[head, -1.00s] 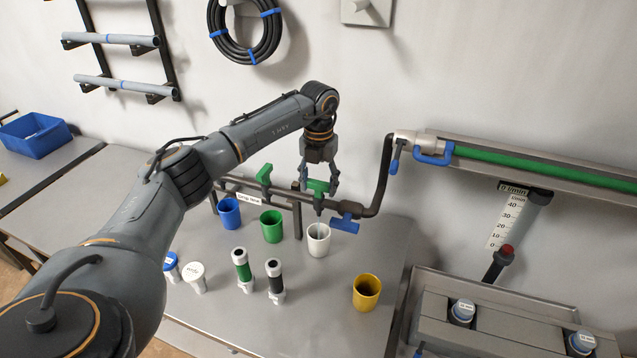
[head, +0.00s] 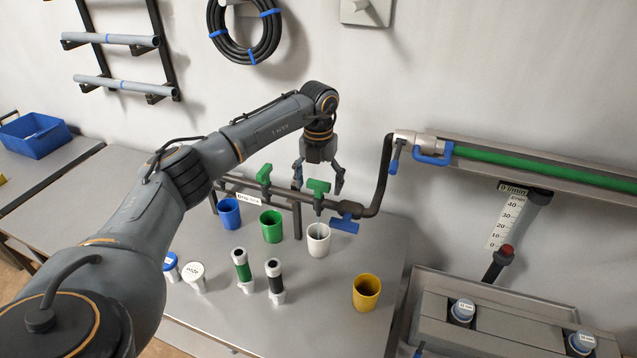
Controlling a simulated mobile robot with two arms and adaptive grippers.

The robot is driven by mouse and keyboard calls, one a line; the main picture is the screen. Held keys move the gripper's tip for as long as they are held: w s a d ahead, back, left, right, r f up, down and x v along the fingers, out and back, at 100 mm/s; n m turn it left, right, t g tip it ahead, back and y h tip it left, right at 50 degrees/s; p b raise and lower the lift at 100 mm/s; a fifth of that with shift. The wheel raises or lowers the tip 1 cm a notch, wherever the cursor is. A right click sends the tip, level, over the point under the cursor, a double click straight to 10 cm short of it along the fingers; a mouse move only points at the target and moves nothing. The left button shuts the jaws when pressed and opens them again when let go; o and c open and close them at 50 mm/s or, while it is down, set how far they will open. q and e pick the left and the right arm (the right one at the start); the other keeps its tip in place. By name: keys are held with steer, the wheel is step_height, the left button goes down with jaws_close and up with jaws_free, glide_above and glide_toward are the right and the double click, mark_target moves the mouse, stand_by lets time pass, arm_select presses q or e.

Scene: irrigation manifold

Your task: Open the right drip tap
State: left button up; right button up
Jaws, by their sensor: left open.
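The right drip tap has a green handle (head: 318,187) above the black pipe (head: 290,197); the handle's bar lies roughly left to right. The left drip tap's green handle (head: 264,173) looks narrower and turned differently. My left gripper (head: 319,188) is open, fingers spread wide on either side of the right handle in the picture, apparently apart from it. A white cup (head: 318,241) stands under the right tap, with a thin pale streak between nozzle and cup, too small to be sure it is water. My right gripper is not in view.
A blue-handled valve (head: 344,224) is close to the right of the tap, where the pipe bends upward. Blue (head: 229,213), green (head: 271,226) and yellow (head: 367,292) cups stand on the bench. Several capped cylinders stand in front; the bench's right front has free room.

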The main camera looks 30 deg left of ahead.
arm_select(q)
steer(key=shift+r, duration=0.15)
step_height(320, 180, up, 12)
stand_by(0.4)
steer(key=shift+f, duration=0.25)
